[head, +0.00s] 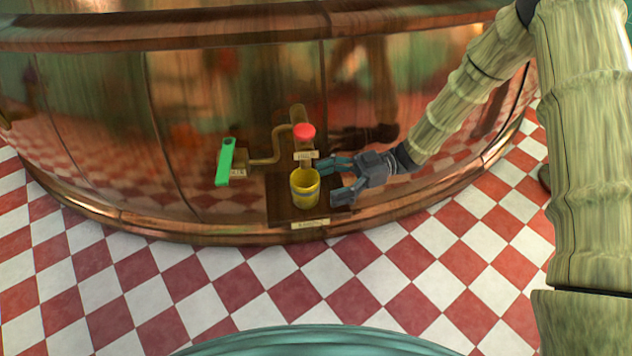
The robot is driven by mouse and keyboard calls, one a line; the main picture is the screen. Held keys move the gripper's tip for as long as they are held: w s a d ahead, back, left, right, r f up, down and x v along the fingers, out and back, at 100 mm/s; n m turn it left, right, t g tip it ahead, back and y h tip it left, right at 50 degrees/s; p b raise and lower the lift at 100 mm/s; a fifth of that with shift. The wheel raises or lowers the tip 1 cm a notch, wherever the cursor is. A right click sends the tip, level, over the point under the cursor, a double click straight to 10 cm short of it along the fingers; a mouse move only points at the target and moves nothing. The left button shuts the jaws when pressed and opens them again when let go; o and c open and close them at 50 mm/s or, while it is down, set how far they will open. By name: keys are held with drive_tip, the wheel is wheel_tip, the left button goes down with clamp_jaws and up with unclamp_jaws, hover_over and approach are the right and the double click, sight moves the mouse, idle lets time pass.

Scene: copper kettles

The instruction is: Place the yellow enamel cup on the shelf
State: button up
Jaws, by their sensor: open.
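The yellow enamel cup (305,190) stands upright on a small dark wooden shelf (283,208) at the foot of the copper kettle. A band runs around the cup. My gripper (332,180) is just to the right of the cup, its two fingers apart and pointing left toward it. One finger is near the cup's upper right side, the other lower and to the right. The fingers are not around the cup. I cannot tell whether a fingertip touches it.
The copper kettle (100,130) fills the back. Above the cup are a red knob (305,131) and pipe (265,161); a green lever (225,162) is at left. A label (310,224) is on the shelf front. The checkered floor (250,290) in front is clear.

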drive_tip(key=p+v, duration=0.2)
drive_tip(key=v, duration=0.5)
drive_tip(key=shift+c, duration=0.2)
idle(1.1)
